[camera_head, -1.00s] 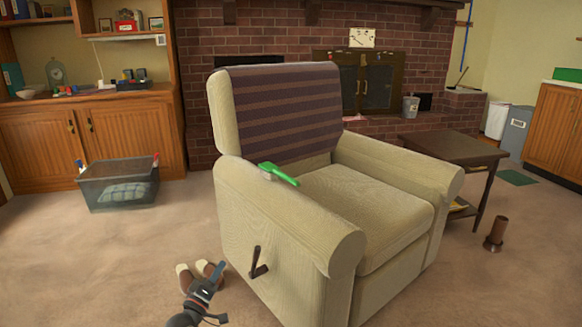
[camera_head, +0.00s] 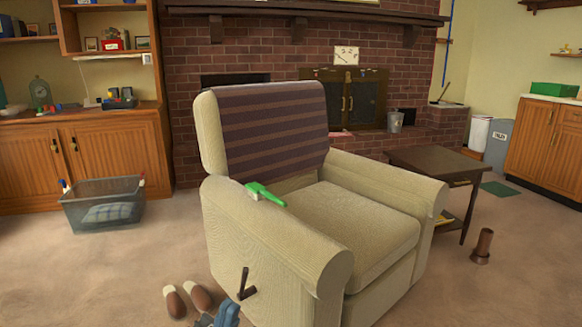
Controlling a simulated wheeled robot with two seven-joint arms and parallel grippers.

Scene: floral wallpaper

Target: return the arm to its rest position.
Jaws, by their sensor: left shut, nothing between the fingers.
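My left gripper (camera_head: 222,316) shows only in part at the bottom edge of the head view, below the armchair's lever. It is shut and holds nothing. It is in front of the beige armchair (camera_head: 365,222) in the picture; whether it touches the chair cannot be told. The rest of the left arm is below the frame. My right gripper is not in view.
A dark lever (camera_head: 245,287) sticks out of the armchair's side. Brown slippers (camera_head: 196,297) lie on the carpet beside it. A green-handled brush (camera_head: 265,193) rests on the near armrest. A clear bin (camera_head: 104,207) stands left. Carpet between bin and chair is free.

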